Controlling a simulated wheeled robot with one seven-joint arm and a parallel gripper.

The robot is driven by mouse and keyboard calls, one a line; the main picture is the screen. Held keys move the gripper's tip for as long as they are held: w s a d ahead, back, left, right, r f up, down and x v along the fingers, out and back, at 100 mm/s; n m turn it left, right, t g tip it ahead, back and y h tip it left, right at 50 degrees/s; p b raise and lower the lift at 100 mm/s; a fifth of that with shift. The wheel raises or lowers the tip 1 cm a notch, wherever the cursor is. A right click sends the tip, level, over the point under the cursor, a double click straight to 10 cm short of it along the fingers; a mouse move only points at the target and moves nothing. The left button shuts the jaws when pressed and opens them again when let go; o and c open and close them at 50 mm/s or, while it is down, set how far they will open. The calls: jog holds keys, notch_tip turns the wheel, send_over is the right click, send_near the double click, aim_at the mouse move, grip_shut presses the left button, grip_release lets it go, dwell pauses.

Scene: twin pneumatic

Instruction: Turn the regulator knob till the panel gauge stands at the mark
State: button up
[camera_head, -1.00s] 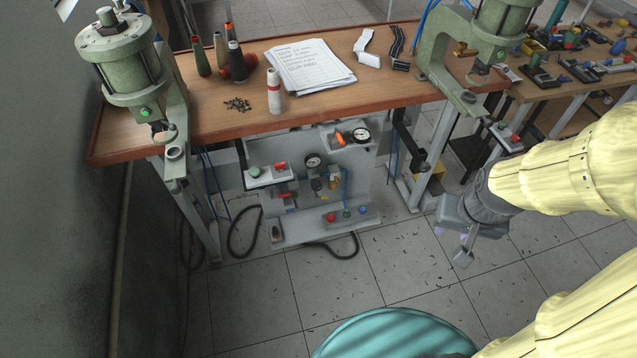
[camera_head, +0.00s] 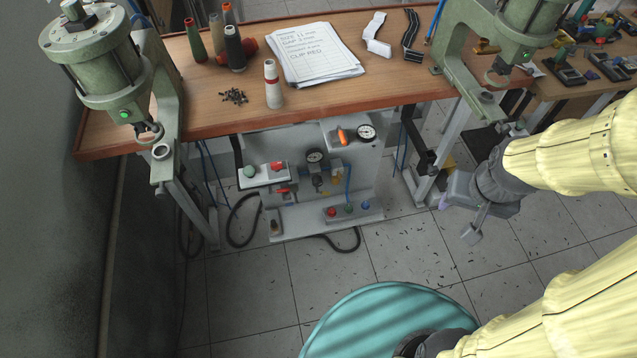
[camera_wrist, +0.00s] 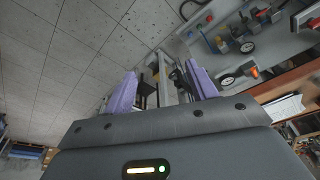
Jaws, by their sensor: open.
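The panel (camera_head: 290,217) is a grey assembly below the bench's front edge. A round white-faced gauge (camera_head: 366,132) sits on its upper right box, beside an orange lever (camera_head: 342,135). A second, dark-rimmed gauge (camera_head: 315,156) stands at the panel's middle, with small dark and brass fittings below it. I cannot tell which fitting is the regulator knob. The needles and any mark are too small to read. My gripper (camera_head: 458,217) is open and empty, right of the panel and apart from it. In the wrist view its purple fingers (camera_wrist: 162,85) are spread, with both gauges (camera_wrist: 247,47) (camera_wrist: 227,80) at upper right.
A bench leg (camera_head: 425,170) stands between my gripper and the panel. Red, green and blue buttons sit low.

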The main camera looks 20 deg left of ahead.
jog(key=w+a+f+n+t+y+b, duration=0.1)
jog(key=w+a+f+n+t+b, duration=0.1)
jog(key=w+a+f+b, duration=0.6)
jog(key=w+a+f+n+t+y+b, duration=0.2)
jog(key=f+b, duration=0.5)
jog(key=f, duration=0.4)
jog(key=w+a+f+n+t+y+b, duration=0.1)
jog(key=w+a+f+n+t+b, duration=0.1)
jog(key=w+a+f+b, duration=0.6)
jog(key=s+a+f+t+y+b, duration=0.1)
jog(key=a+f+t+y+b, duration=0.1)
jog(key=f+b, duration=0.5)
jog(key=s+a+f+n+t+y+b, duration=0.1)
jog(key=a+f+b, duration=0.4)
jog(key=f, duration=0.5)
jog(key=s+a+f+n+t+y+b, duration=0.1)
jog(key=s+a+f+t+y+b, duration=0.1)
jog(key=f+b, duration=0.7)
jog(key=shift+s+a+t+y, duration=0.35)
jog(key=shift+a+t, duration=0.35)
jog(key=shift+a, duration=0.55)
jog(key=shift+f, duration=0.1)
jog(key=shift+a, duration=0.1)
